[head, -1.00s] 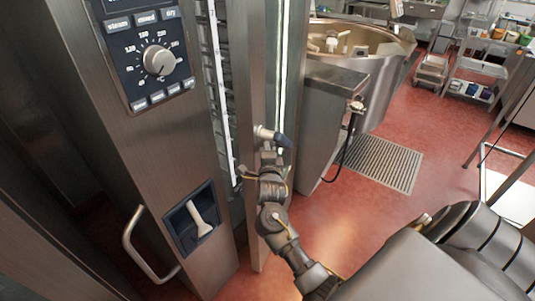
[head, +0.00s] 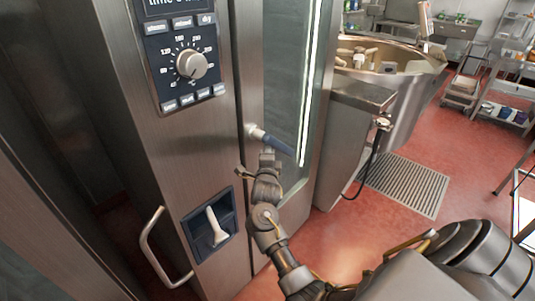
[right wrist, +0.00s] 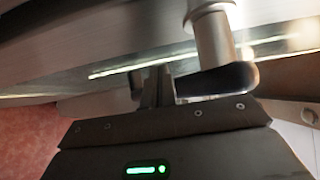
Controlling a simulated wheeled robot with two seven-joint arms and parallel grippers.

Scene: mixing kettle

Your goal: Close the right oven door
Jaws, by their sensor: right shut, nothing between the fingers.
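The right oven door (head: 266,215) is a tall steel-framed panel with a glass window, right of the control panel. Its edge lies against or very close to the oven front, and I cannot tell if a thin gap is left. Its door handle (head: 276,145) is a dark lever on a silver mount. My right gripper (head: 268,156) is shut and empty, just below the handle and against or close to the door. In the right wrist view, the shut fingers (right wrist: 156,88) are beside the dark handle (right wrist: 222,80). My left gripper is out of view.
The oven's control panel (head: 178,55) has a dial. Below it is a recessed white handle (head: 216,226), with a curved metal handle (head: 156,247) to the left. A large kettle (head: 405,85) stands behind, near a floor grate (head: 405,187).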

